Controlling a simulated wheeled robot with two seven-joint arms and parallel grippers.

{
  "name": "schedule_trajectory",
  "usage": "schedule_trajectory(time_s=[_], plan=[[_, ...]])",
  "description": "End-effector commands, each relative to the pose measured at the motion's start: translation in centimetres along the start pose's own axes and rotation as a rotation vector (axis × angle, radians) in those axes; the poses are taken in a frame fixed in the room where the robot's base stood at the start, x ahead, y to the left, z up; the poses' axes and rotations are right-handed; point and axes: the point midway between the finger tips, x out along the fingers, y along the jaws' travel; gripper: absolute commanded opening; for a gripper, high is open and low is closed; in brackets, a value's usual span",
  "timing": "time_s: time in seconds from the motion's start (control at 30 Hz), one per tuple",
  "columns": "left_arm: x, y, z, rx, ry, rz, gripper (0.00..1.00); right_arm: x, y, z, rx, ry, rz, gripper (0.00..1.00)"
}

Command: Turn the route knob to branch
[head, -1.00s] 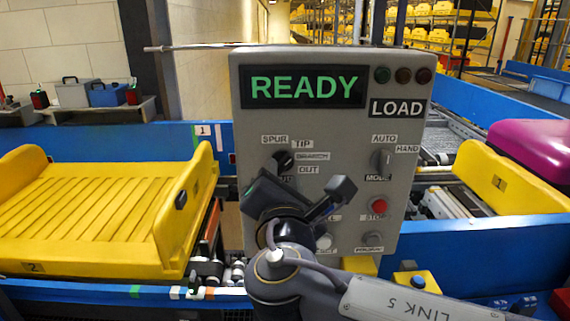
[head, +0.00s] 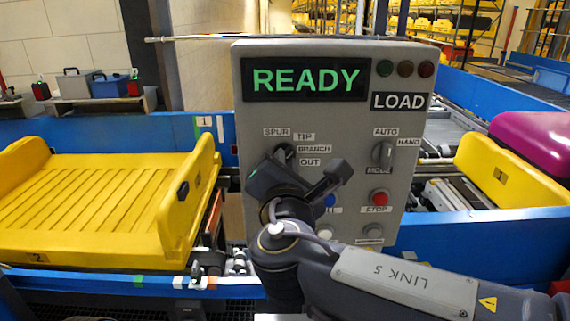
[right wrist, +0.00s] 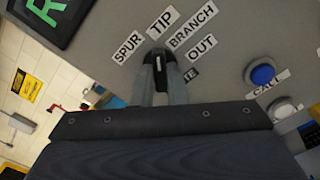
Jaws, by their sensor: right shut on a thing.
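The route knob (head: 284,152) is a dark round knob on the upper left of the grey control panel (head: 350,125). Labels SPUR, TIP, BRANCH (head: 314,149) and OUT stand around it. My right gripper (head: 279,170) is at the knob from below and hides its lower part in the head view. In the right wrist view, the two fingers (right wrist: 161,68) are shut on the dark knob (right wrist: 160,55), below the TIP (right wrist: 163,21) and BRANCH (right wrist: 193,28) labels. The knob's exact pointing is hard to tell. My left gripper is not in view.
The panel display (head: 306,79) reads READY, with LOAD beneath. A mode knob (head: 382,153), a red stop button (head: 379,196) and a blue button (head: 330,200) are nearby. A yellow tray (head: 95,205) lies left; another tray (head: 510,180) with a magenta case (head: 535,140) is right.

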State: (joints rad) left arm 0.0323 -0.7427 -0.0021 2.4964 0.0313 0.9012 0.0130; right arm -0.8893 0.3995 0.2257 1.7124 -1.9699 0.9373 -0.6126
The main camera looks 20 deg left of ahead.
Motion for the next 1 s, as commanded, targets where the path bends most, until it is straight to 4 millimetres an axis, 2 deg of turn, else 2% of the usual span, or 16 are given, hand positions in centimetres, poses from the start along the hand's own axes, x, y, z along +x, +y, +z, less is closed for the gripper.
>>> schedule_trajectory(time_s=[0.27,0.7,1.0], plan=[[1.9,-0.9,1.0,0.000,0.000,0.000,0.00,0.0,-0.3,-0.3,0.093,-0.002,0.001,0.00],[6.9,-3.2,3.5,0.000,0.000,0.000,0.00,0.0,-0.5,-0.5,0.428,-0.001,0.001,0.00],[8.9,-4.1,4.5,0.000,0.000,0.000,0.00,0.0,-0.3,-0.3,0.610,0.000,-0.001,0.00]])
